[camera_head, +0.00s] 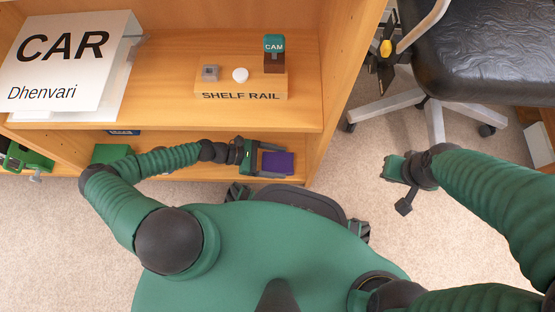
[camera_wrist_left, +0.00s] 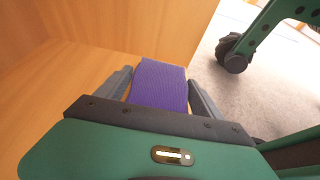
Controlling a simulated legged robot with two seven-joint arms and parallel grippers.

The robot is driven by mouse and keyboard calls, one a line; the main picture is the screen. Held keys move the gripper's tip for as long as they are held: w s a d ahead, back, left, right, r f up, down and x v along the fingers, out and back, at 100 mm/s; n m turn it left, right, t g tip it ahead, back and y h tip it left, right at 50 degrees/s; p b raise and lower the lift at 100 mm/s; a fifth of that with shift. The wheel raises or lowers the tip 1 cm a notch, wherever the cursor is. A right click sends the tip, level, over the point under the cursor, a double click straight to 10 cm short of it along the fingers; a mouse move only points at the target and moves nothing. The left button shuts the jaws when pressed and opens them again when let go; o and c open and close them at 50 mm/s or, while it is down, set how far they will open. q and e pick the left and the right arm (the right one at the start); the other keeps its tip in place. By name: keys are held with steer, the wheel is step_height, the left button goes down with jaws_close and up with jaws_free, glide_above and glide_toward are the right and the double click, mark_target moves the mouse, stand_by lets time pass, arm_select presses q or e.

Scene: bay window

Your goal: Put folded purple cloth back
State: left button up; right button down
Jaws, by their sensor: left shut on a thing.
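The folded purple cloth (camera_head: 279,161) is at the right end of the lower shelf (camera_head: 215,168) in the head view. My left gripper (camera_head: 270,162) reaches into the lower bay and is shut on it. In the left wrist view the cloth (camera_wrist_left: 160,82) lies between the two grey fingers, with a wooden panel beyond it. Whether the cloth touches the shelf board is unclear. My right gripper (camera_head: 399,184) is away from the shelf, over the carpet on the right; its jaw opening is not clear.
The upper shelf holds a CAR sign (camera_head: 62,55) and a SHELF RAIL block (camera_head: 240,88) with small items. Green things (camera_head: 25,157) sit at the lower left. A black office chair (camera_head: 490,50) stands to the right. Carpet (camera_head: 350,180) is open between.

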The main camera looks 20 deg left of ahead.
arm_select(q)
steer(key=shift+f, duration=0.15)
stand_by(0.5)
steer(key=o, duration=1.4)
steer(key=shift+a+r+p, duration=0.2)
steer(key=shift+a+p, duration=0.1)
steer(key=p+v, duration=0.8)
steer(key=v, duration=0.7)
steer(key=shift+s+a, duration=0.1)
steer(key=shift+a, duration=0.2)
steer(key=shift+s+a, duration=0.1)
steer(key=shift+a, duration=0.2)
